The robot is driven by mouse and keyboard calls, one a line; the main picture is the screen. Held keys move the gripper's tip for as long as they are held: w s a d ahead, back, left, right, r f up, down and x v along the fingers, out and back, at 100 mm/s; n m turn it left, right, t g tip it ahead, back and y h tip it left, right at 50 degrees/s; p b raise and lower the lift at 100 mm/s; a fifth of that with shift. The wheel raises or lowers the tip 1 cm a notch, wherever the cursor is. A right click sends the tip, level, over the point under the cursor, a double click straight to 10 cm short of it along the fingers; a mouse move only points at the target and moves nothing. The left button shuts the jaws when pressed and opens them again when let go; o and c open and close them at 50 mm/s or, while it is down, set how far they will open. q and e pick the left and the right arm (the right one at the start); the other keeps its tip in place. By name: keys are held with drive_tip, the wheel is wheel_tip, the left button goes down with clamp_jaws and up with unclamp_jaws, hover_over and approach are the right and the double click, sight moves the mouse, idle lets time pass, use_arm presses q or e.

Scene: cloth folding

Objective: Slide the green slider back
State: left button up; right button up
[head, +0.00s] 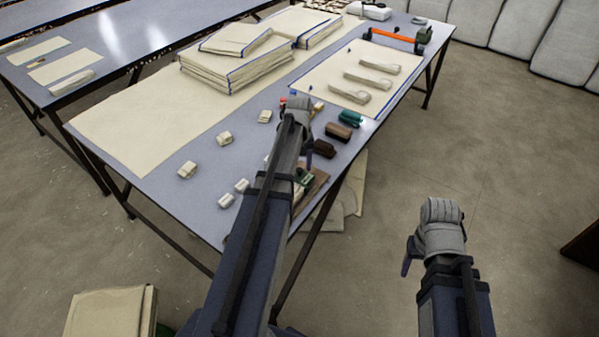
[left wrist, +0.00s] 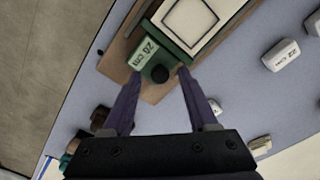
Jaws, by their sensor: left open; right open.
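The green slider (left wrist: 178,48) carries a "20 cm" label and a black knob (left wrist: 160,74) in the left wrist view. It lies on a brown board (left wrist: 118,72). Part of the green slider (head: 307,180) also shows in the head view, beside my left arm, which hides much of the board. My left gripper (left wrist: 160,73) is open, with one purple finger on each side of the knob. Contact with the knob cannot be told. My right gripper (head: 406,262) is open and empty, off the table to the right, above the floor.
Several small pale labelled blocks (head: 187,170) lie left of my left arm. Brown and teal blocks (head: 338,131) lie to its right. Stacked cream cloth (head: 240,70) and a panel with pale strips (head: 345,65) lie farther back on the grey table (head: 150,205).

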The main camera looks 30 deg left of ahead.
use_arm(q)
drive_tip(key=shift+f, duration=0.1)
drive_tip(key=shift+c, duration=0.3)
clamp_jaws()
idle(1.1)
